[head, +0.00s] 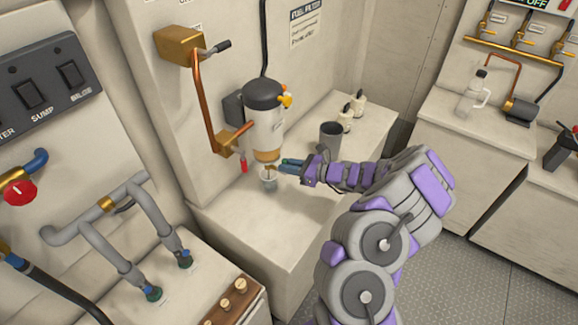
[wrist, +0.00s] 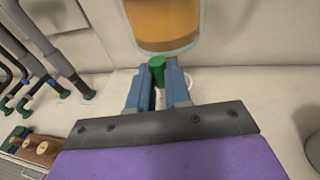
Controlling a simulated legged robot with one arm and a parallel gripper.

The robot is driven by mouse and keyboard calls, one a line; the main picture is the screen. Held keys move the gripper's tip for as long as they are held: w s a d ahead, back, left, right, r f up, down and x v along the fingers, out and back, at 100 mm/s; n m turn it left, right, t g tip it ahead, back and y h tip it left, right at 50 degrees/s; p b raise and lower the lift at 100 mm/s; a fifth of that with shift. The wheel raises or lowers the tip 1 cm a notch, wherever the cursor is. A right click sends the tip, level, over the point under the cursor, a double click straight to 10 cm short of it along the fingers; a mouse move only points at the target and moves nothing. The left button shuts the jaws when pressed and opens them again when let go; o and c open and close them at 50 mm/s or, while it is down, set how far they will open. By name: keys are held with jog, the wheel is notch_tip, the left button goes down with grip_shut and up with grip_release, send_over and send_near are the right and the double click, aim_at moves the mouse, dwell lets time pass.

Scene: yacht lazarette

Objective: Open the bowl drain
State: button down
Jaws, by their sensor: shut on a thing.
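The fuel filter (head: 264,115) is mounted on the wall, with a black cap, a white body and an amber bowl (head: 267,155) at its bottom. The amber bowl also shows at the top of the wrist view (wrist: 160,22). A green drain knob (wrist: 157,68) sits just below the bowl. My gripper (head: 283,166) reaches in from the right under the bowl. In the wrist view its blue fingers (wrist: 164,80) are shut on the green knob. A small clear cup (head: 269,182) stands on the counter below the bowl, partly hidden by my fingers in the wrist view.
A copper pipe (head: 205,105) and a red-handled item (head: 243,163) are left of the filter. The counter's front part is clear.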

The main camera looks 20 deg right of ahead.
dwell(0.4)
jog(key=c, duration=1.1)
grip_release()
jog(key=shift+d, duration=0.1)
jog(key=p+v, duration=0.3)
jog(key=v, duration=1.4)
jog(key=shift+s+d, duration=0.15)
jog(key=shift+d, duration=0.05)
